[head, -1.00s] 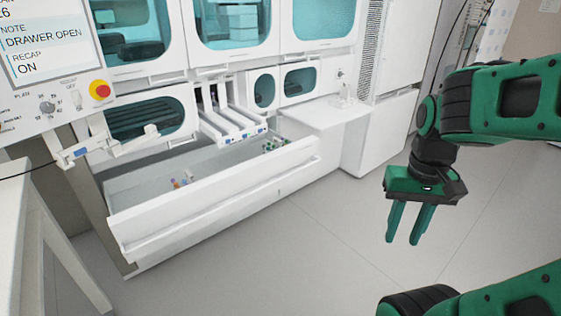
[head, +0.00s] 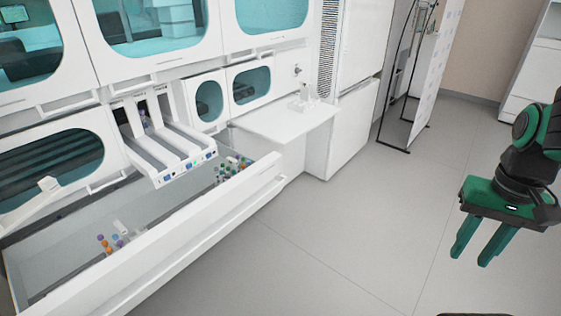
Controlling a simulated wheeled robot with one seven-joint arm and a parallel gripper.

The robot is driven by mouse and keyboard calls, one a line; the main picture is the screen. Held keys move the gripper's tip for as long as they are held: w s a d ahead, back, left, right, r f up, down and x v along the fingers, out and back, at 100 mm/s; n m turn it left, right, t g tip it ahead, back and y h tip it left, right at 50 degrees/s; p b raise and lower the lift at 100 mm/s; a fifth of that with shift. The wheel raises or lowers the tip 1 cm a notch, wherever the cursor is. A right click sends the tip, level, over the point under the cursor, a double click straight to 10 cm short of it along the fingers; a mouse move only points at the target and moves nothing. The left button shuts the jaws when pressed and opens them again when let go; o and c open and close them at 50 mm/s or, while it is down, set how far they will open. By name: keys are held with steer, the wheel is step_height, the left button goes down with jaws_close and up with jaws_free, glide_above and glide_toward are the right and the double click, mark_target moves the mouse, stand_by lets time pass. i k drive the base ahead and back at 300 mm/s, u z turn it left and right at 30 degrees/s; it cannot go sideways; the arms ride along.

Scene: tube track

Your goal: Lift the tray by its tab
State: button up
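A wide white drawer (head: 190,241) stands pulled out from the machine at the left. Inside it, at the left, sits a group of tubes with orange and purple caps (head: 106,243), with a small white upright piece (head: 121,228) beside them. A second group of tubes with green and dark caps (head: 231,168) sits at the drawer's far right end. I cannot tell a tray or its tab clearly at this size. My gripper (head: 470,257) is at the right, over the floor, well away from the drawer. Its two green fingers point down, apart and empty.
A white lane unit (head: 176,152) juts out over the drawer between the two tube groups. A white side counter (head: 285,121) stands beyond the drawer's right end. A dark-framed stand (head: 410,100) is farther back. The floor (head: 350,220) between drawer and gripper is clear.

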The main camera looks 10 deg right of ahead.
mark_target(234, 167)
steer(key=z, duration=0.35)
steer(key=i, duration=1.25)
steer(key=u, duration=0.7)
steer(key=i, duration=1.05)
steer(key=u, duration=0.7)
